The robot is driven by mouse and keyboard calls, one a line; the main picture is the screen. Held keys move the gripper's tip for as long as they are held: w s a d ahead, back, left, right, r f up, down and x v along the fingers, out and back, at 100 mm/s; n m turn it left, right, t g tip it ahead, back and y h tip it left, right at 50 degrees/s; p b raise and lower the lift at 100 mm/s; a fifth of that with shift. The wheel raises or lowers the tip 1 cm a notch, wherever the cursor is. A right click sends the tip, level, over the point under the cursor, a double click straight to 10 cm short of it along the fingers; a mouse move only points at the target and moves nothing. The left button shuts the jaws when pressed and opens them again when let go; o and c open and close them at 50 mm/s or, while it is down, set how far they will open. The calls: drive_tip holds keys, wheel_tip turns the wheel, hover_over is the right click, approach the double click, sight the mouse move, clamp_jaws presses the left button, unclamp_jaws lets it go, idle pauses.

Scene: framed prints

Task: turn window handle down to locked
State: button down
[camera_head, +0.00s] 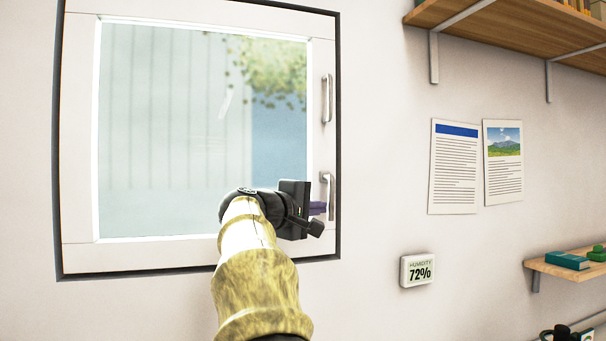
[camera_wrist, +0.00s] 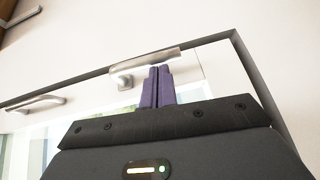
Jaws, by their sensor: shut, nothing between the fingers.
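The window (camera_head: 200,130) has a light frame with a dark surround. A metal lever handle (camera_head: 332,195) sits low on the right side of its frame and points roughly straight down in the head view. It also shows in the wrist view (camera_wrist: 150,62), with a single mount at one end. My gripper (camera_head: 318,208) is shut and empty, its purple fingers pressed together in the wrist view (camera_wrist: 158,70). The fingertips are close beside the lever's grip, on its left in the head view. I cannot tell whether they touch it.
A second metal handle, a straight pull bar (camera_head: 327,98), is higher on the same frame side. Right of the window are two posted sheets (camera_head: 454,170), a humidity display (camera_head: 416,270) reading 72%, an upper shelf (camera_head: 510,30) and a lower shelf (camera_head: 565,270).

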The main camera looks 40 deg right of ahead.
drive_tip(key=shift+d+f, duration=0.1)
idle(0.3)
drive_tip(key=shift+b, duration=0.3)
drive_tip(key=b+v, duration=0.3)
drive_tip(key=v, duration=1.4)
drive_tip(key=shift+a, duration=0.25)
drive_tip(key=shift+f, duration=0.1)
